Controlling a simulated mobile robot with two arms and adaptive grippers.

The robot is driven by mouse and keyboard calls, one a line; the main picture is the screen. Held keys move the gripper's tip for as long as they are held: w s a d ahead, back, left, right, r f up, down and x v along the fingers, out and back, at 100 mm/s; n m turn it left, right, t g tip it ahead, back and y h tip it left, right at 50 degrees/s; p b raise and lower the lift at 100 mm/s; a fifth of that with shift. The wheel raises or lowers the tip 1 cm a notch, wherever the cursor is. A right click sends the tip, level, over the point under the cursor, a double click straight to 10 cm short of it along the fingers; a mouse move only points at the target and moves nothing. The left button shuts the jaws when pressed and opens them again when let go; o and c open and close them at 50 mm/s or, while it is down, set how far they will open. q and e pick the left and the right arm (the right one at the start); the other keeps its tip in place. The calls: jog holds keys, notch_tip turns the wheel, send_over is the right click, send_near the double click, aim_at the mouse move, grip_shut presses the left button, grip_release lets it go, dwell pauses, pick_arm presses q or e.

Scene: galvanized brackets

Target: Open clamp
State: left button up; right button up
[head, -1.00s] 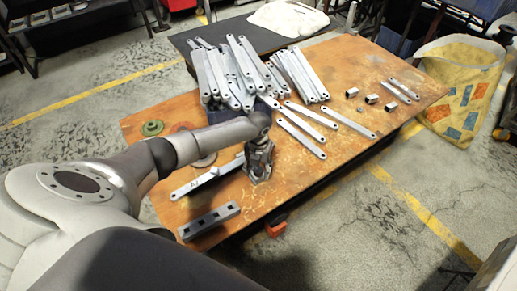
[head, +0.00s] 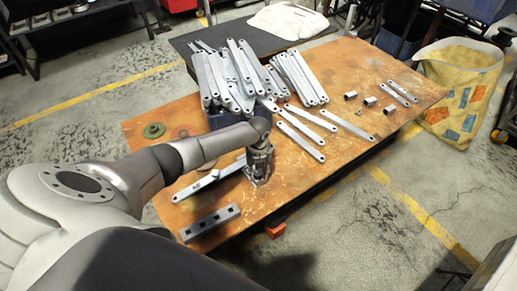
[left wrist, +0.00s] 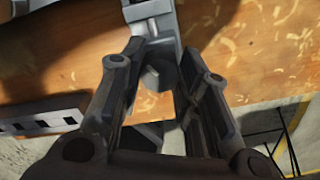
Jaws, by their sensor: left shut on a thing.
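My left gripper (head: 257,178) points down at the near edge of the table in the head view. In the left wrist view its two fingers (left wrist: 162,68) stand on either side of a dark grey rounded part (left wrist: 158,74), which looks like part of the clamp, and are shut on it. A light grey metal piece (left wrist: 150,14) lies just beyond it. The fingers hide much of the clamp. An orange piece (head: 276,230) shows below the table edge near the gripper; I cannot tell if it belongs to the clamp. My right gripper is not in view.
The wooden table (head: 215,193) carries a pile of galvanized brackets (head: 232,75), loose flat bars (head: 300,140) and a square bar with holes (head: 210,222) at the near left. A green disc (head: 153,130) lies at the left. A yellow bag (head: 460,90) stands beyond the right edge.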

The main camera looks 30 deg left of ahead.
pick_arm(q)
jog(key=n+p, duration=0.2)
jog(key=n, duration=0.4)
jog(key=shift+r, duration=0.1)
jog(key=n+p, duration=0.2)
jog(key=n, duration=0.3)
jog(key=shift+d+n, duration=0.1)
jog(key=shift+n, duration=0.2)
jog(key=o, duration=0.8)
jog(key=shift+o, duration=0.2)
notch_tip(320, 180, up, 6)
jog(key=p, duration=0.5)
